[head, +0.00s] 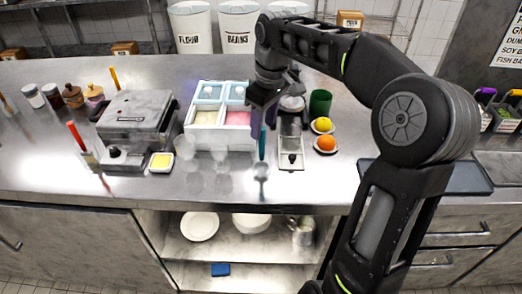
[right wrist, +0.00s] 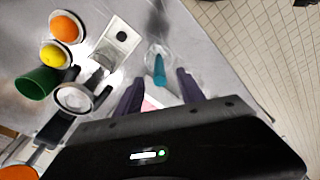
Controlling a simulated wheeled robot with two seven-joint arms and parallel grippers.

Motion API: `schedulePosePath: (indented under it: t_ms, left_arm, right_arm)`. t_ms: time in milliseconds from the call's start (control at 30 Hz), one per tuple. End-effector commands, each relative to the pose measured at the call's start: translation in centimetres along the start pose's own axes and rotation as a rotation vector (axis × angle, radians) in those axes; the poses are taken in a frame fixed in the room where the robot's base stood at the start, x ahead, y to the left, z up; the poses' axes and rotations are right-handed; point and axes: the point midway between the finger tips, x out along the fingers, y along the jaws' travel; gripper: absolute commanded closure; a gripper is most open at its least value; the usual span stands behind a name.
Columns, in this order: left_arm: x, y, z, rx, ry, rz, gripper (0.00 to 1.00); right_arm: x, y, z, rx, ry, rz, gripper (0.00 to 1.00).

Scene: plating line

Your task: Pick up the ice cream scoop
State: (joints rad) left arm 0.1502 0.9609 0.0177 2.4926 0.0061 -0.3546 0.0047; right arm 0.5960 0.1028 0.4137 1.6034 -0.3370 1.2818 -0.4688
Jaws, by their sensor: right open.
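The ice cream scoop appears to be the upright tool with a teal handle (head: 262,143). Its lower end is at a clear or shiny round piece (head: 260,170) near the counter's front edge; I cannot tell whether that is a cup or the scoop's bowl. In the right wrist view the teal handle (right wrist: 159,72) shows between and just beyond the two dark purple fingers. My right gripper (head: 261,122) is open above the handle, with its fingers (right wrist: 159,90) on either side and nothing visibly gripped. My left gripper is not in view.
A white bin (head: 214,130) with colored ice cream tubs stands left of the gripper. To the right are a metal dispenser (head: 291,155), a green cup (head: 320,103), a lemon (head: 323,124) and an orange (head: 326,143). A grey press (head: 135,120) stands farther left.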

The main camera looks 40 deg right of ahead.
Motion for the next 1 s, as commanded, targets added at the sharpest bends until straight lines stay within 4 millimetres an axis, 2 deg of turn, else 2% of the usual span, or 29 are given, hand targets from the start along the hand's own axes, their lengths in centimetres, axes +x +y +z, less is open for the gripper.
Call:
schedulePosePath:
  t_ms: [167,533,833,1000]
  left_arm:
    - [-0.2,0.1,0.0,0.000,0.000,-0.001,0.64]
    - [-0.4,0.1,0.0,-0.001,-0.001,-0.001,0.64]
    - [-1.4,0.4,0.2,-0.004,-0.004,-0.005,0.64]
    - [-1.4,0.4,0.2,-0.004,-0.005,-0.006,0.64]
  right_arm:
    - [1.7,0.0,0.1,0.000,-0.002,-0.001,0.54]
    - [2.2,0.0,0.0,-0.001,-0.002,-0.002,0.54]
    - [6.2,0.0,0.0,-0.001,-0.002,-0.003,0.54]
    - [7.0,0.0,-0.1,-0.001,0.000,-0.001,0.54]
